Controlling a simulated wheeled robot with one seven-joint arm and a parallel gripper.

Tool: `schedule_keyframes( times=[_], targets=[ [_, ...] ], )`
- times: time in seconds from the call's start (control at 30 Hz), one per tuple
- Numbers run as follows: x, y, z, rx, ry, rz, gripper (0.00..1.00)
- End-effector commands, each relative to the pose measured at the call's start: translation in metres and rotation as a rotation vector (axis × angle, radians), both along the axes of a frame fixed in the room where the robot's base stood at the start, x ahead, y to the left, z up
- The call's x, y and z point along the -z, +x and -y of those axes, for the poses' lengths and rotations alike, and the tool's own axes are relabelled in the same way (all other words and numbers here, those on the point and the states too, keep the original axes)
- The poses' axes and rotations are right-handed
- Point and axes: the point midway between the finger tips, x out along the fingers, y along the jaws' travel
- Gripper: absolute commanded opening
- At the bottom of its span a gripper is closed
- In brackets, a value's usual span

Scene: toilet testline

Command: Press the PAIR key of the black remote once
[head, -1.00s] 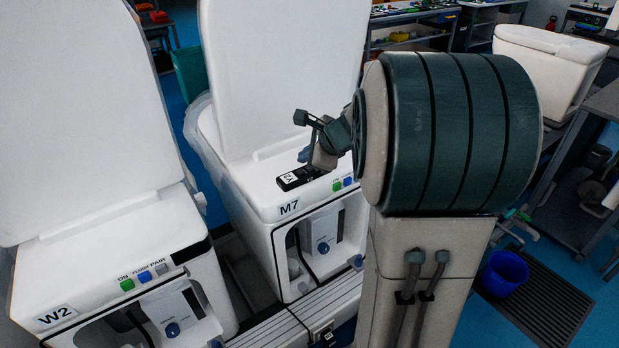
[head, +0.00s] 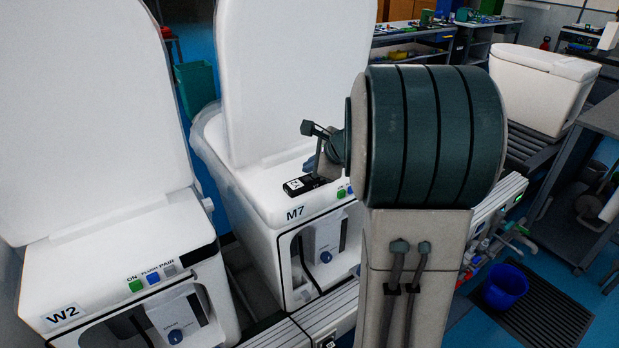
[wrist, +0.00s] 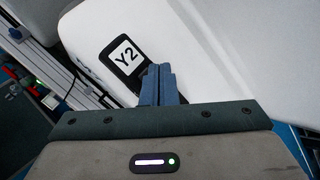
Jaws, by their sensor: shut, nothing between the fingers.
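The black remote (head: 296,187) lies on the white top of the toilet marked M7 (head: 262,200). In the wrist view the remote (wrist: 115,64) shows a white label reading Y2 at its far end. My gripper (wrist: 160,68) is shut and empty, its blue fingertips over or beside the near part of the remote. I cannot tell whether they touch it. The remote's near part and its keys, PAIR among them, are hidden behind the fingers. In the head view my arm covers most of my gripper.
The toilet marked W2 (head: 110,262) stands at the left, with ON, FLUSH and PAIR buttons on its front edge. The raised lid of M7 (head: 290,75) stands behind the remote. A blue bucket (head: 505,287) is on the floor at the right.

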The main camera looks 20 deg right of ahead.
Motion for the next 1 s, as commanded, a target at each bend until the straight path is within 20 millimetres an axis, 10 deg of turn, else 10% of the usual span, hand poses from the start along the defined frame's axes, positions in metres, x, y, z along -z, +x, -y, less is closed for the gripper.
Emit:
schedule_keyframes(
  times=[1.0],
  targets=[
    [-0.005, -0.008, -0.011, -0.001, -0.01, 0.008, 0.0]
  ],
)
